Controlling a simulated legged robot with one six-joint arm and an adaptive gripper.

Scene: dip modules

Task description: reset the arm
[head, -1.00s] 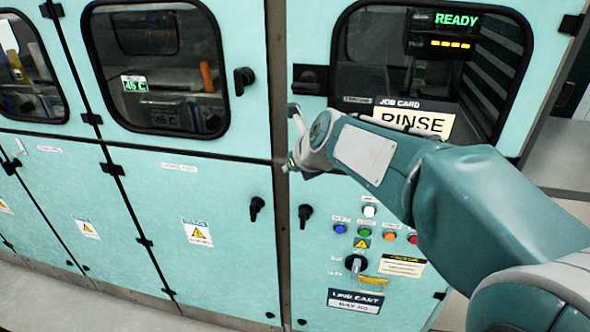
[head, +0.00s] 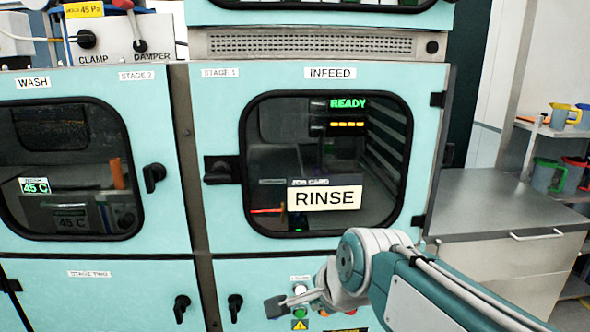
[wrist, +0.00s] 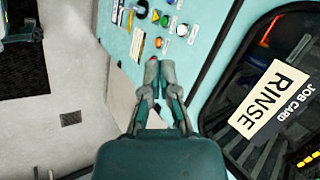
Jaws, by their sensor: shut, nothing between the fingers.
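My gripper (head: 290,302) is at the lower middle of the head view, in front of the lower panel of the teal cabinet (head: 225,130). In the wrist view my gripper (wrist: 160,88) has its grey and teal fingers together with nothing between them. The button panel (wrist: 160,25) lies beyond the fingertips, and its buttons are partly hidden behind my gripper in the head view. I cannot tell the exact gap between the fingertips and the cabinet.
The infeed window (head: 385,150) bears a RINSE job card (head: 324,197) and a lit READY display. A black latch (head: 220,170) sticks out left of it. A grey counter (head: 490,212) and a shelf with jugs (head: 548,175) stand at the right. In the wrist view, pale floor (wrist: 75,90) is open at the left.

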